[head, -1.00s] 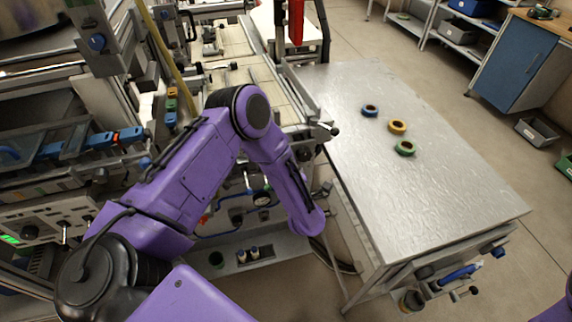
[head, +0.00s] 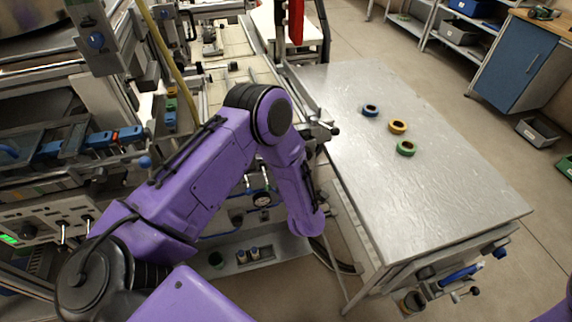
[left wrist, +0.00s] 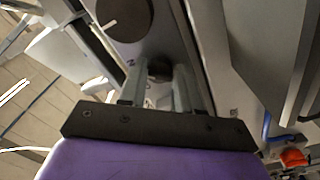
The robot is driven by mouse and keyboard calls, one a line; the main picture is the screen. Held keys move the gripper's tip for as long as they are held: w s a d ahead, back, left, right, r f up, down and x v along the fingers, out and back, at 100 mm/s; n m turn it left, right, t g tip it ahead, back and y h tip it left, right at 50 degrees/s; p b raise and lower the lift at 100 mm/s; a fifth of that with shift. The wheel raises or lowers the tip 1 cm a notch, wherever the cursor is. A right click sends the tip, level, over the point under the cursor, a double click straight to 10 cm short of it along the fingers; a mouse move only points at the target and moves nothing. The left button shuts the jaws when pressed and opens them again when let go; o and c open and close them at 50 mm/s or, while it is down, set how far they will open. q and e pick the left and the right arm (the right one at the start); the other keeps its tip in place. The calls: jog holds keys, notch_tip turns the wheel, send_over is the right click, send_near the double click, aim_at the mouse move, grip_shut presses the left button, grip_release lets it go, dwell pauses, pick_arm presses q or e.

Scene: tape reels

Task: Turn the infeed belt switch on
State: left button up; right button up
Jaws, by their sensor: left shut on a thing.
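In the left wrist view my left gripper (left wrist: 160,92) is shut on a small dark switch knob (left wrist: 160,68) on a grey panel (left wrist: 168,28). Its two grey fingers stand on either side of the knob. Faint letters show on the panel beside it, too partly hidden to read, so I cannot tell which way the switch is set. A larger dark round part (left wrist: 124,16) sits farther up the same panel. In the head view my left arm reaches down beside the conveyor, and its gripper and the switch are hidden. My right gripper is not in view.
In the head view a metal table (head: 440,190) holds a blue reel (head: 370,111), a yellow reel (head: 397,127) and a green reel (head: 406,148). The belt (head: 238,75) runs behind my arm. A red knob (left wrist: 293,158) shows at lower right in the wrist view.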

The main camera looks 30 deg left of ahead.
pick_arm(q)
jog(key=shift+s+f, duration=0.1)
jog(key=o, duration=1)
jog(key=shift+d, duration=0.1)
jog(key=shift+o, duration=0.2)
jog(key=shift+s+d, duration=0.15)
jog(key=shift+d, duration=0.1)
jog(key=b+v, duration=0.3)
jog(key=v, duration=0.7)
jog(key=shift+a, duration=0.1)
